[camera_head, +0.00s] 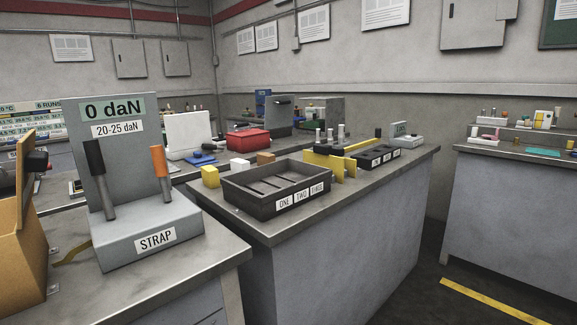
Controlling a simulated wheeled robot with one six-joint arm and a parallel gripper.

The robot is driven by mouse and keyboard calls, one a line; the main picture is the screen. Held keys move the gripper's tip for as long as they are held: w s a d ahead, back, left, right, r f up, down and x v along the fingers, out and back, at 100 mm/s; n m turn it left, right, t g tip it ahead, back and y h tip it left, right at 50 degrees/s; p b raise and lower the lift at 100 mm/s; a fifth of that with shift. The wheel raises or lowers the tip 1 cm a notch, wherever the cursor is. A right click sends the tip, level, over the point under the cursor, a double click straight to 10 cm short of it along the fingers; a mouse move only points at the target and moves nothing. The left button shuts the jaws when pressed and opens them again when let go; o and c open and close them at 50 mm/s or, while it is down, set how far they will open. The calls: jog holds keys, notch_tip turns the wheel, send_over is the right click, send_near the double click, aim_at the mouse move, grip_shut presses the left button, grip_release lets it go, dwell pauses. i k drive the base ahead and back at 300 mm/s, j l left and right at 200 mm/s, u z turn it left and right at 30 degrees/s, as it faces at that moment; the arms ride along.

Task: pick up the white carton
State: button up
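A small white box (239,166), which looks like the white carton, stands at the back edge of a dark tray (276,206) on the middle bench. It sits between a yellow box (210,176) and a brown box (265,158). The tray has labels reading ONE and TWO and a third one, and looks empty. My gripper is not in view.
A grey STRAP device (145,215) with two handles stands close on the left bench, beside a brown carton (22,240). Yellow brackets (325,165) and a second dark tray (372,158) stand right of the first tray. Open floor lies right of the middle bench.

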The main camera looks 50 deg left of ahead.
aim_at(237, 165)
jog(key=i+l, duration=0.1)
jog(key=i, duration=1.5)
jog(key=i+u, duration=0.25)
jog(key=u, duration=0.15)
jog(key=i+u, duration=0.3)
jog(key=u, duration=0.15)
jog(key=i+l+u, duration=0.1)
jog(key=i+u, duration=0.3)
jog(key=i+j+u, duration=0.15)
jog(key=u, duration=0.3)
jog(key=i+u, duration=0.2)
jog(key=u, duration=0.2)
jog(key=i+u, duration=0.2)
jog(key=u, duration=0.25)
